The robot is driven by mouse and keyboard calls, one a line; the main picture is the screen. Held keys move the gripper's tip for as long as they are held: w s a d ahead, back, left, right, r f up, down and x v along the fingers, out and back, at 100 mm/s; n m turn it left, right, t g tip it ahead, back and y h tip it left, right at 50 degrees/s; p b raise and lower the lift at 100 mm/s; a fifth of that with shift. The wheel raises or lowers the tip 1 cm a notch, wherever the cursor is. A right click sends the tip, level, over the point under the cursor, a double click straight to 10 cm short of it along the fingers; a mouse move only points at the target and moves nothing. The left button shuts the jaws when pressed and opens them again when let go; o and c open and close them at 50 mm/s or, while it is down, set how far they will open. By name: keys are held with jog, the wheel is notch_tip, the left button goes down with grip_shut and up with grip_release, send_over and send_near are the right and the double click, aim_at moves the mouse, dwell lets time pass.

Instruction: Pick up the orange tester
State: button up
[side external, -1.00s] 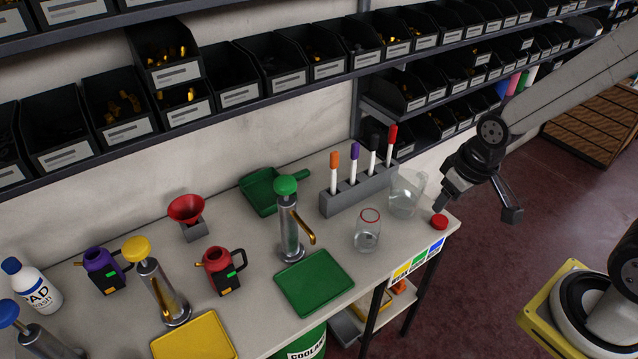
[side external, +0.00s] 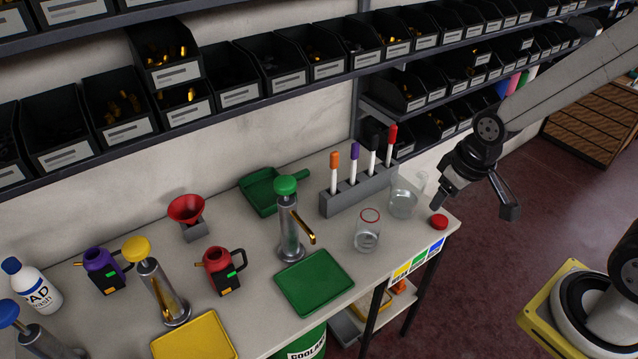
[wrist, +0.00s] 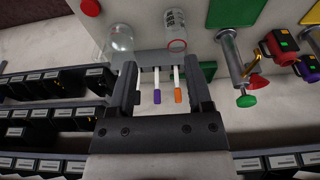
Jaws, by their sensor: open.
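The orange tester (side external: 334,172) has an orange cap and a white body. It stands upright at the left end of a grey rack (side external: 358,191) on the table. My gripper (side external: 478,204) is open and empty, to the right of the rack, above the table's right end. In the wrist view the orange tester (wrist: 178,92) and the purple tester (wrist: 157,92) show between the open fingers of my gripper (wrist: 163,82), with the orange one nearer the right finger. Distance to them cannot be told.
Purple (side external: 354,164), black (side external: 374,152) and red (side external: 390,144) testers share the rack. A green pump bottle (side external: 290,219) is to the left. Shelves of bins (side external: 330,60) line the wall.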

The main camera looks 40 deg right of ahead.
jog(key=w+a+n+g, duration=0.1)
jog(key=w+n, duration=0.7)
jog(key=w, duration=0.8)
jog(key=n+g, duration=0.1)
jog(key=n, duration=0.8)
send_over(333, 152)
jog(key=s, duration=0.1)
notch_tip(333, 152, down, 3)
jog(key=shift+d+r, duration=0.1)
jog(key=shift+w+f+n+g, duration=0.2)
jog(key=shift+w+n+g, duration=0.1)
jog(key=shift+w+n, duration=0.15)
jog(key=shift+f, duration=1.3)
jog(key=shift+f, duration=0.1)
jog(key=shift+s+f, duration=0.1)
jog(key=shift+f, duration=2.4)
